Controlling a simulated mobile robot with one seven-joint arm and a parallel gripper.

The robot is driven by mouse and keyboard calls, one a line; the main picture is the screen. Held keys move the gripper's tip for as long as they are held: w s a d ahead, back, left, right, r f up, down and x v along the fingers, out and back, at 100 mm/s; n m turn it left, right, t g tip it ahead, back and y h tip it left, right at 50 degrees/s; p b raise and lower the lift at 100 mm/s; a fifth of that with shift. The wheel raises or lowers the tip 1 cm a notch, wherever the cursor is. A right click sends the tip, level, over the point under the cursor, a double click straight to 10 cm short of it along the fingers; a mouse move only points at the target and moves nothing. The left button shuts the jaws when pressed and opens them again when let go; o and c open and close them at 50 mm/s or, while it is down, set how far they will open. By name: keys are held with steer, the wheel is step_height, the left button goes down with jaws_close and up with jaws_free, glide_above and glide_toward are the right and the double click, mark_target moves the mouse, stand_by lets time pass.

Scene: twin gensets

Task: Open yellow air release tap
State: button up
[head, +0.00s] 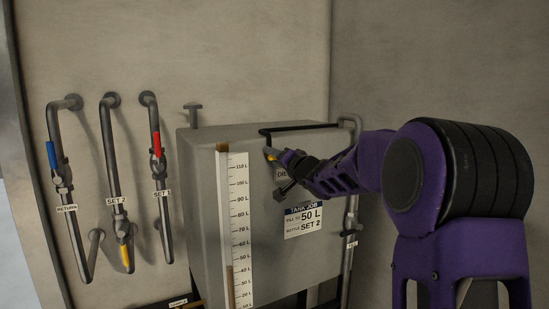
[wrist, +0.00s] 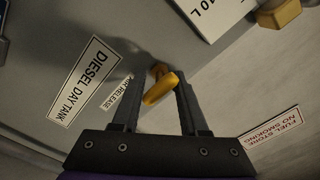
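The yellow air release tap (wrist: 161,88) shows between the two fingers of my gripper (wrist: 158,84) in the wrist view. Its handle lies slantwise, with its upper right end close to the right finger; I cannot tell if they touch. A gap shows on the left, and the fingers are apart. An "AIR RELEASE" label (wrist: 116,92) is just left of the left finger, partly hidden. In the head view, the tap (head: 271,154) is a small yellow spot near the top of the grey day tank (head: 205,165), with my gripper (head: 279,170) right at it.
A dark pipe (head: 300,127) runs over the tank top near my gripper. A level scale (head: 238,215) and a "50 L" job sign (head: 304,221) are on the tank front. Pipes with blue (head: 51,155), red (head: 156,144) and yellow (head: 126,258) valve handles stand at left.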

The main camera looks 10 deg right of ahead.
jaws_close()
stand_by(0.3)
steer(key=n, duration=0.8)
steer(key=n+b, duration=0.2)
steer(key=n, duration=0.3)
steer(key=shift+f, duration=0.1)
steer(key=shift+n+b, duration=0.7)
steer(key=shift+n, duration=1.4)
